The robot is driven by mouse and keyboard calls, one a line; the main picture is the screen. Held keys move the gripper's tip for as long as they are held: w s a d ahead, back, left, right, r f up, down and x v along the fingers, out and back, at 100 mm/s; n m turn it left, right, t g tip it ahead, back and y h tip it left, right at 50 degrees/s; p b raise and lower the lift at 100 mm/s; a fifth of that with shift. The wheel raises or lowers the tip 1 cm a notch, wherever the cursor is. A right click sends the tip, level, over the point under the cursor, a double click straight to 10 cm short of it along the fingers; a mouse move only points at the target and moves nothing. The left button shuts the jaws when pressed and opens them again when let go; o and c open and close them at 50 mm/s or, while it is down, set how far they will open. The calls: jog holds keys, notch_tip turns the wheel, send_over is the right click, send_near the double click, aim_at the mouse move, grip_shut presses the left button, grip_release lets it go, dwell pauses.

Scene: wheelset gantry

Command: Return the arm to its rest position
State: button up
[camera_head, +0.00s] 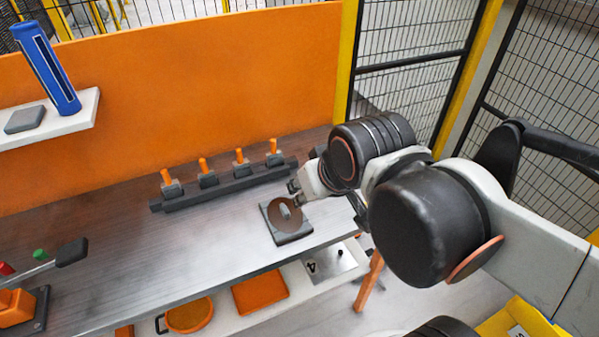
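My arm reaches in from the right side of the head view, over the right end of the dark workbench (130,260). My gripper (294,190) is small in view at the end of the wrist. I cannot tell whether the gripper touches the disc. The fingers are partly hidden by the wrist, and their opening is unclear.
A dark rail (225,186) with several orange-handled pieces stands behind the disc. A shelf (85,112) holds a blue cylinder (47,68). A lever device (18,307) is at the left. A white lower shelf (232,320) carries orange items. Mesh fencing (410,75) closes the right.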

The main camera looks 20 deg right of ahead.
jog(key=shift+s, duration=0.25)
jog(key=shift+f+b, duration=0.8)
dwell(0.6)
